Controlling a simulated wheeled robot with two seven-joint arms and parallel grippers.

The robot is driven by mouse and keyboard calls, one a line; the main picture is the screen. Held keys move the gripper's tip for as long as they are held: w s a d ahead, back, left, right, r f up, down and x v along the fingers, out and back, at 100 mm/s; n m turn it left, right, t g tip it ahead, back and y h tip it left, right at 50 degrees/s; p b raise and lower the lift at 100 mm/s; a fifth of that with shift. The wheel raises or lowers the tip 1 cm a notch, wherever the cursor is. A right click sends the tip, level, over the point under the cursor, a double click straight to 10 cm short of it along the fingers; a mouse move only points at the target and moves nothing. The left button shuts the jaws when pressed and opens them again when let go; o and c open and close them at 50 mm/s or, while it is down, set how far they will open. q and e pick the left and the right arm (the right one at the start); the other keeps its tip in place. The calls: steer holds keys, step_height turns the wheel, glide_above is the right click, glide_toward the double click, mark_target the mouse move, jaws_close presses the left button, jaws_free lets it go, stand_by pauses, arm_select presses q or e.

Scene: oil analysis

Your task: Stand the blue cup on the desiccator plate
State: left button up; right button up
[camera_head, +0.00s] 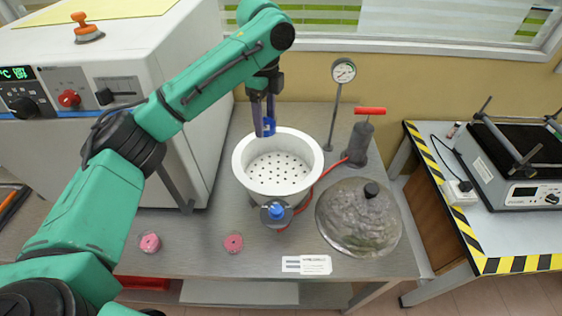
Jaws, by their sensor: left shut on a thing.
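My left gripper (265,118) points down over the back rim of the white desiccator bowl. It is shut on the small blue cup (268,128), which is mostly hidden between the fingers. The desiccator plate (278,176) is a white disc with several holes, lying inside the bowl (238,158). The plate is bare where I can see it. The cup appears above the plate's far side; I cannot tell its exact height. My right gripper is not in view.
The desiccator lid (358,222) lies on the bench right of the bowl. A gauge (343,71) on a stand and a red-handled pump (362,140) stand behind it. A blue-knobbed valve (276,211) is at the bowl's front. Two pink pieces (233,243) lie in front. A large oven (150,80) stands left.

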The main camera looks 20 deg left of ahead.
arm_select(q)
steer(key=b, duration=0.1)
glide_above(268, 183)
step_height(268, 183, down, 5)
step_height(268, 183, down, 13)
steer(key=shift+s+f+p, duration=0.1)
steer(key=shift+p, duration=0.95)
steer(key=shift+f, duration=0.4)
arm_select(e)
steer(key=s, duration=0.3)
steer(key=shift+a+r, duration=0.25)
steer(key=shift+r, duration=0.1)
arm_select(q)
steer(key=o, duration=1.4)
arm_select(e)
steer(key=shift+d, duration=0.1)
